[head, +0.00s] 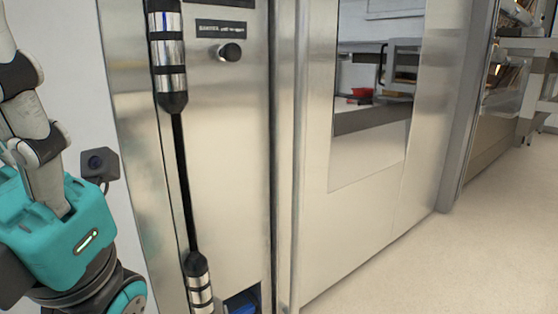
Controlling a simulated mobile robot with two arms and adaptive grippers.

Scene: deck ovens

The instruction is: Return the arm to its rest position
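Part of my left arm shows at the left edge of the head view, with grey-white links above a teal housing. No gripper fingers show in this view, so neither my left nor my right gripper can be seen. My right arm is not in view. Nothing held by either arm can be seen.
A steel cabinet front (225,160) with a long black-and-chrome vertical handle (181,170) and a black knob (230,52) stands close by. A steel panel with a window (372,95) continues to the right. Clear pale floor (450,260) lies at the lower right.

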